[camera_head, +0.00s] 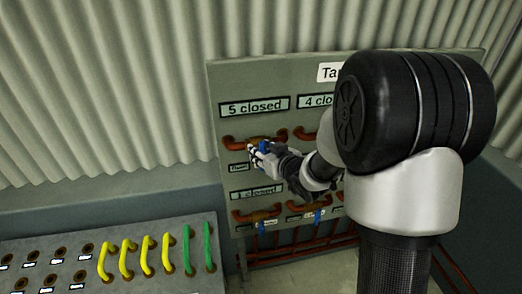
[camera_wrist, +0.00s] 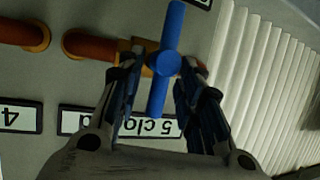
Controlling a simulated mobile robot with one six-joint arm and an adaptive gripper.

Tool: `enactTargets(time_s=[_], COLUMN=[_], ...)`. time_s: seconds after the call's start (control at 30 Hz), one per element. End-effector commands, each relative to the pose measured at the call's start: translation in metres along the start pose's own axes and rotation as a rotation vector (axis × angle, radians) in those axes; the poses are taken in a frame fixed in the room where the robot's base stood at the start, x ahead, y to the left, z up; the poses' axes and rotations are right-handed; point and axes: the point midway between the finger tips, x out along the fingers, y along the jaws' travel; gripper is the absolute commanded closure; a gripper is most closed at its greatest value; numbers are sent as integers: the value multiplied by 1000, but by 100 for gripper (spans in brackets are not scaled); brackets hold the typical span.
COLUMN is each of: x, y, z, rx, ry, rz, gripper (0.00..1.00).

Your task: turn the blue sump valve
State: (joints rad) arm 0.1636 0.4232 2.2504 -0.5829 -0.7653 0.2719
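A blue valve handle (camera_wrist: 164,62) sits on an orange-brown pipe (camera_wrist: 92,46) beside the label "5 closed" (camera_wrist: 80,122). In the head view the same blue handle (camera_head: 265,146) is partly covered by my gripper (camera_head: 258,155) under the "5 closed" sign (camera_head: 255,106). In the wrist view the fingers of my gripper (camera_wrist: 157,88) are spread, one on each side of the handle's lower arm. A gap shows between each finger and that arm. Whether a finger touches the hub is unclear. The small tag below the valve is unreadable.
More blue handles show on the lower row, at left (camera_head: 262,226) and middle (camera_head: 318,216). A "4 closed" sign (camera_head: 316,100) is partly hidden by my arm. A grey board (camera_head: 200,240) with yellow and green hoses stands at lower left. Corrugated wall (camera_head: 100,90) rises behind.

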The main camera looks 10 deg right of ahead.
Motion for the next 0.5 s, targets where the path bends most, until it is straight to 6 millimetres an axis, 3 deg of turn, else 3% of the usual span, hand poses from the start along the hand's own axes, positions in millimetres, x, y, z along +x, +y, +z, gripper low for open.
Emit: enactTargets(time_s=[0.5], x=[0], y=[-1], z=[0], rx=[-1], ry=[0], rz=[-1], gripper=[99])
